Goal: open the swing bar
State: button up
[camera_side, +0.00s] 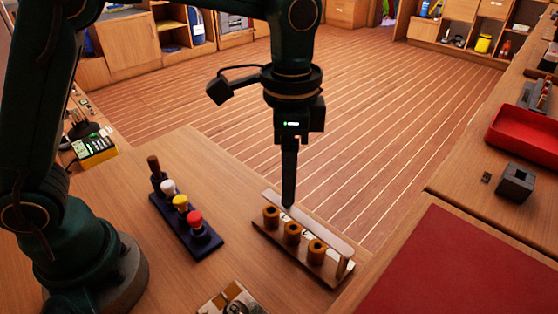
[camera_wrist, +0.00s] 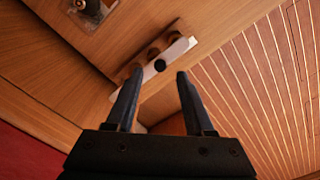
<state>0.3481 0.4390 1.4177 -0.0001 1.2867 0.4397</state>
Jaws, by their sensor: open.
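The swing bar (camera_side: 320,231) is a long pale bar along the upper side of a low wooden rack (camera_side: 290,262), beside a row of brown coils (camera_side: 291,232). A post stands under its right end. In the wrist view the white bar (camera_wrist: 181,49) runs diagonally, with a black knob (camera_wrist: 160,66) on it. My gripper (camera_side: 288,207) points down at the bar, left of its middle. The wrist view shows my gripper (camera_wrist: 159,73) open, with the knob appearing between its fingertips. Whether the fingers touch the knob cannot be told; the knob is hidden in the side view.
A dark rack (camera_side: 187,226) with several coloured-top pegs stands left of the wooden rack. A metal fitting on a board (camera_side: 232,300) lies at the front edge. A red mat (camera_side: 460,270), dark block (camera_side: 515,182) and red tray (camera_side: 525,134) are at right.

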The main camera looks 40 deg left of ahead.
aim_at(304, 216)
jog(key=shift+f, duration=1.6)
grip_shut()
jog(key=shift+r, duration=0.1)
